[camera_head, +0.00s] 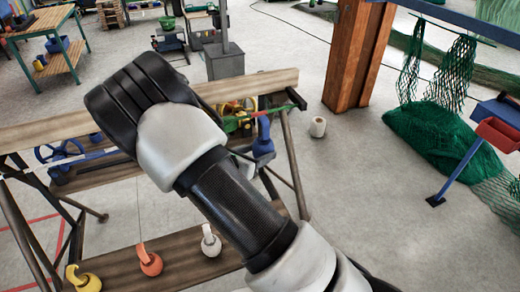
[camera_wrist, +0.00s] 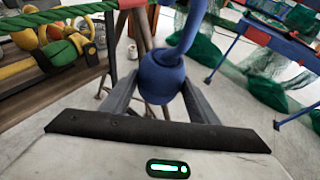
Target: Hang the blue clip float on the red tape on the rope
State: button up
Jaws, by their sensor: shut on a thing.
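The blue clip float (camera_wrist: 161,78) is between the two fingers of my gripper (camera_wrist: 160,88), which is shut on it. Its hook rises above the round body and runs out of the top of the wrist view. The red tape (camera_wrist: 131,3) on the green rope (camera_wrist: 62,14) is at the top edge, just left of the hook. In the head view the float (camera_head: 263,142) shows right of my arm, close below the red tape (camera_head: 267,112). I cannot tell whether the hook is around the rope.
Yellow (camera_head: 86,281), orange (camera_head: 150,263) and white (camera_head: 210,243) clip floats stand on the lower plank (camera_head: 120,277). Yellow-and-green items (camera_wrist: 60,47) sit left of the held float. A white roll (camera_head: 318,127) stands on open floor. Green nets (camera_head: 440,135) are at right.

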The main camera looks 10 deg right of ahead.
jog(key=w+a+f+b, duration=0.1)
jog(key=w+f+b, duration=0.1)
jog(key=w, duration=0.6)
jog(key=shift+w+a+f, duration=0.4)
dwell(0.5)
jog(key=o, duration=1.1)
jog(key=shift+o, duration=0.2)
